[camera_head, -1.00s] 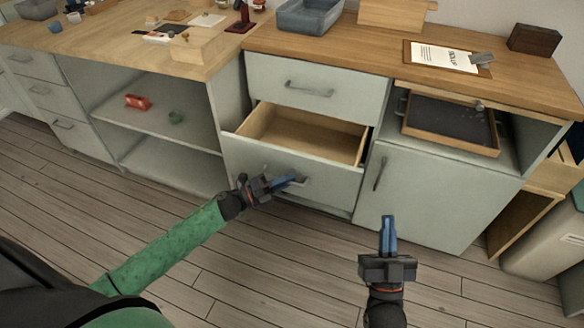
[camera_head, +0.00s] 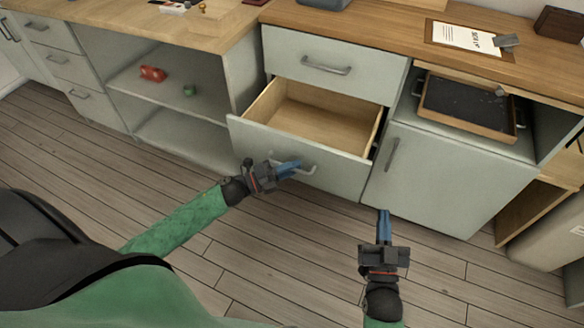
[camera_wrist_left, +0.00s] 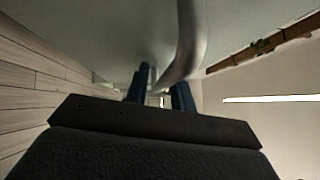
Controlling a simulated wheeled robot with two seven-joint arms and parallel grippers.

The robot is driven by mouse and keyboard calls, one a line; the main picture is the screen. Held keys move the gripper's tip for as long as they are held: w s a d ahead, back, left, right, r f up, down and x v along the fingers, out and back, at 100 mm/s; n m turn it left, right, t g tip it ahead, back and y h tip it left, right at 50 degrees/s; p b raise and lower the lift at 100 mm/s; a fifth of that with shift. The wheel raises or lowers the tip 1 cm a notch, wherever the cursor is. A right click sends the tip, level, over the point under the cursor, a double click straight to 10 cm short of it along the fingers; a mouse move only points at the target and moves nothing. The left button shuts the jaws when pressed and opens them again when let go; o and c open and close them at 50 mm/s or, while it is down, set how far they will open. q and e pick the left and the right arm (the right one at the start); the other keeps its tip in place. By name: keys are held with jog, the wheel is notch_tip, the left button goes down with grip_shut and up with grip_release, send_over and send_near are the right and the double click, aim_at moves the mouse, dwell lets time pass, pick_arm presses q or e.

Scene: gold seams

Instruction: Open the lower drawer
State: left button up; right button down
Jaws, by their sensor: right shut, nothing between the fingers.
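The lower drawer (camera_head: 340,176) has a pale grey-green front and stands well out from the cabinet. Its wooden inside (camera_head: 320,118) is empty where it shows. My left gripper (camera_head: 291,168) is at the drawer's curved metal handle (camera_head: 311,171). In the left wrist view the handle (camera_wrist_left: 188,45) passes between the two blue fingers (camera_wrist_left: 160,88), which are closed around it. My right gripper (camera_head: 384,226) is shut and empty, in front of the cabinet door to the right.
The upper drawer (camera_head: 330,62) is closed. A cabinet door (camera_head: 440,180) with a vertical handle is shut at the right, below a dark-bottomed tray (camera_head: 468,105). Open shelves (camera_head: 165,95) hold a red item and a green item. Wooden floor (camera_head: 270,265) is clear in front.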

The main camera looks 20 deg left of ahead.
pick_arm(q)
jog(key=shift+o, duration=0.4)
jog(key=v, duration=0.7)
jog(key=shift+s+a, duration=0.25)
pick_arm(e)
jog(key=shift+f, duration=0.5)
pick_arm(q)
jog(key=shift+f, duration=0.1)
